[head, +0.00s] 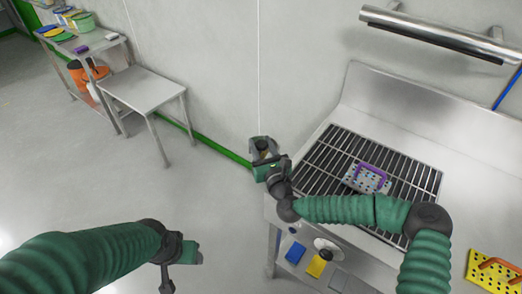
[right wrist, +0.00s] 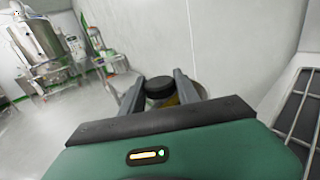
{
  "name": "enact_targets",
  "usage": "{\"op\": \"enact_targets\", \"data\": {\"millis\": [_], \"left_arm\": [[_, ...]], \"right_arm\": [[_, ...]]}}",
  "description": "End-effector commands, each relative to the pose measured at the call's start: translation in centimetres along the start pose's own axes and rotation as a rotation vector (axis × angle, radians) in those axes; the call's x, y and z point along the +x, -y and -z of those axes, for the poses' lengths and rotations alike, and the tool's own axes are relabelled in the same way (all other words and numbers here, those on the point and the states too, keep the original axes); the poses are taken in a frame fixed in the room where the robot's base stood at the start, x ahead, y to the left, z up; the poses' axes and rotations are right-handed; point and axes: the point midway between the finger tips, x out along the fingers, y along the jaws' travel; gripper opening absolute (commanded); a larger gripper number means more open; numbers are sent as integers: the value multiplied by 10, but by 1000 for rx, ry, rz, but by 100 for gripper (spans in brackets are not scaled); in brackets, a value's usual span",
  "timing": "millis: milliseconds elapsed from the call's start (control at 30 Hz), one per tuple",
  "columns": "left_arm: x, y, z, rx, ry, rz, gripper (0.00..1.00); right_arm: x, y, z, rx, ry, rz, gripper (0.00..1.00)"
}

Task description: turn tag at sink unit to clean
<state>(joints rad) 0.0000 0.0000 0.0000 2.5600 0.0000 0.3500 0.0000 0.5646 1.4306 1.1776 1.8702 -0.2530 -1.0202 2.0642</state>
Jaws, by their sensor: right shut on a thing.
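The steel sink unit (head: 385,95) stands at the right against the wall, with a dark bar grate over its top. My right gripper (head: 263,147) is at the sink unit's left end, near the wall. In the right wrist view, its two fingers (right wrist: 160,90) are closed around a black round knob-like piece (right wrist: 159,86). A bit of yellow shows just below that piece, between the fingers. I cannot read a tag face or any lettering. My left gripper (head: 180,268) is low over the floor, away from the sink, and its jaws are unclear.
A perforated plate with a purple handle (head: 368,178) lies on the grate. A yellow perforated plate (head: 492,272) is at lower right. Blue (head: 295,253) and yellow (head: 316,266) pieces are on the sink's front. A steel table (head: 143,88) stands left; open floor lies between.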

Motion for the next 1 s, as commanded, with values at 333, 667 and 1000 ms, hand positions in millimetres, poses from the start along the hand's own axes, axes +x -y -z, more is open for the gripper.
{"op": "enact_targets", "data": {"millis": [333,667,1000], "left_arm": [[43,0,-10,0,0,0,59],[56,0,-13,0,0,0,59],[56,0,-13,0,0,0,59]], "right_arm": [[0,2,7,1,0,-230,0],[0,1,3,3,-2,-326,0],[0,1,1,2,-2,-334,0]]}}
